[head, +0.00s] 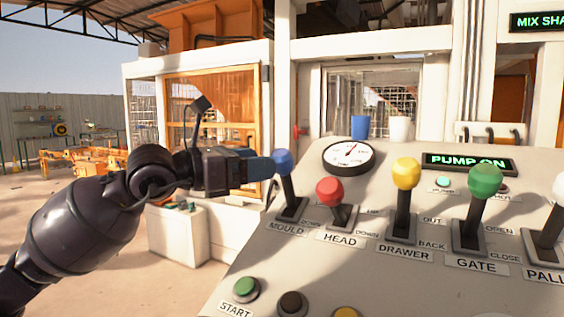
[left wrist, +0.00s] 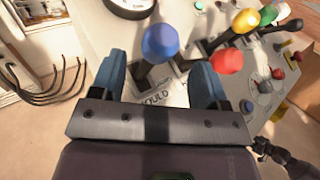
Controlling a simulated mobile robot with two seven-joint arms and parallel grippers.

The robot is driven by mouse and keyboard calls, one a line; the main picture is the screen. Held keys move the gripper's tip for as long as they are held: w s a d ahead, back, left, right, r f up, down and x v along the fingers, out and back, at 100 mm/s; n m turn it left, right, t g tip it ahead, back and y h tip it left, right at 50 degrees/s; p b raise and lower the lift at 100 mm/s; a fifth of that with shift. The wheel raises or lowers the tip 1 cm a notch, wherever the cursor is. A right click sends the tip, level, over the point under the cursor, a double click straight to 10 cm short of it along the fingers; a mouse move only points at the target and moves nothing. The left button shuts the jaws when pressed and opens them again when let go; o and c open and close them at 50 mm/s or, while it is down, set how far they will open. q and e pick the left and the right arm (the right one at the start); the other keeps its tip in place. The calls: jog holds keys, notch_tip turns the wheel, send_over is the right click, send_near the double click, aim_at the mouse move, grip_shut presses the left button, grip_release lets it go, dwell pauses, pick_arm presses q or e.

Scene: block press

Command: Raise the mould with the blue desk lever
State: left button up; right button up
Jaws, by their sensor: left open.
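The blue-knobbed lever (head: 282,162) stands at the left end of the desk's lever row, behind the label MOULD. My left gripper (head: 266,169) comes in from the left, with its fingertips right at the blue knob. In the left wrist view its two blue fingers are apart, and the blue knob (left wrist: 160,42) shows between and slightly beyond the tips. I cannot tell whether a finger touches it. The mould itself is not clearly in view. A dark jointed part, likely my right gripper (left wrist: 262,150), shows small at the lower right of the left wrist view.
The red HEAD lever (head: 329,191) stands close beside the blue one. Yellow (head: 405,173), green (head: 485,181) and white levers follow to the right. A round gauge (head: 348,156) and a lit PUMP ON sign (head: 468,162) sit behind. Push buttons (head: 245,287) lie in front.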

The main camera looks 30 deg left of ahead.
aim_at(282, 161)
pick_arm(q)
jog(key=shift+x, duration=2.8)
